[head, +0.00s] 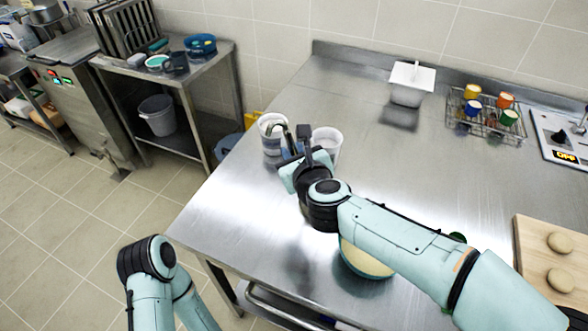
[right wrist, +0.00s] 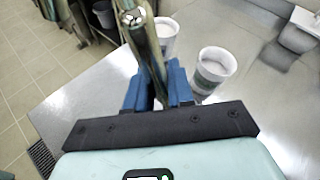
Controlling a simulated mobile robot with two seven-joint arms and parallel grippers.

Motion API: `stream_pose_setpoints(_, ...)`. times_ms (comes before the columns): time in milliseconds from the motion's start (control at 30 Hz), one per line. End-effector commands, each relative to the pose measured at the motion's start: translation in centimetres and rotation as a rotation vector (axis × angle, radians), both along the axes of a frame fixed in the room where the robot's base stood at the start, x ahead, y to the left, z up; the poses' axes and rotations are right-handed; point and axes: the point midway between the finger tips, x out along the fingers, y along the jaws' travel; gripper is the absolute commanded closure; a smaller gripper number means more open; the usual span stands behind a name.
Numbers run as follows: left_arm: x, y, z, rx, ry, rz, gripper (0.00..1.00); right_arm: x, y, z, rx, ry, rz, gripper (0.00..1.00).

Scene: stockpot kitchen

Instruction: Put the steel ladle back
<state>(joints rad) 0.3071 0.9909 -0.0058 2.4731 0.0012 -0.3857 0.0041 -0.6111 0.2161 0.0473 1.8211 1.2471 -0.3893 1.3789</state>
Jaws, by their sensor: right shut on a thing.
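The steel ladle (right wrist: 148,50) is in my right gripper. In the right wrist view, its shiny handle stands between the blue fingers of my right gripper (right wrist: 158,88), which is shut on it. The ladle's bowl cannot be made out. In the head view, my right gripper (head: 305,160) is over the left part of the steel table (head: 310,95), close to two pale tubs. One tub (head: 272,148) is just left of the gripper and the other (head: 328,140) just right of it. My left arm shows at the bottom left, but its gripper is out of view.
A bowl (head: 362,264) is partly hidden under my right forearm. A wooden board (head: 540,262) with round buns lies at the right. A wire rack (head: 484,120) of coloured cups and a white-topped container (head: 408,95) stand at the back. The table's middle is clear.

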Motion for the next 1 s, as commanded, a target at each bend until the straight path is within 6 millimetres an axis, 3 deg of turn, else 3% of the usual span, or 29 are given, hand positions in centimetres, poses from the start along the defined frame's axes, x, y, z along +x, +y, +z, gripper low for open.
stream_pose_setpoints(33, -0.3, 0.0, -1.0, 0.000, 0.004, 0.000, 0.57, 0.0, 0.0, -1.5, -0.002, 0.003, -0.001, 1.00)
stream_pose_setpoints(167, -0.6, 0.0, -2.0, 0.000, 0.008, 0.000, 0.57, 0.0, 0.0, -3.1, -0.001, 0.004, -0.001, 1.00)
stream_pose_setpoints(567, -0.6, 0.0, -2.3, 0.000, 0.008, 0.000, 0.57, 0.0, 0.0, -3.4, 0.000, 0.001, 0.000, 1.00)
stream_pose_setpoints(600, -0.6, 0.0, -2.3, 0.000, 0.007, 0.000, 0.57, 0.0, 0.0, -3.6, 0.000, 0.003, -0.001, 0.74)
stream_pose_setpoints(667, -0.6, 0.0, -2.2, 0.000, 0.007, 0.000, 0.57, 0.0, 0.0, -3.5, 0.000, 0.003, -0.001, 0.55)
stream_pose_setpoints(1000, -0.6, 0.0, -2.1, 0.000, 0.007, 0.000, 0.57, 0.0, 0.0, -3.3, 0.000, 0.002, -0.001, 0.52)
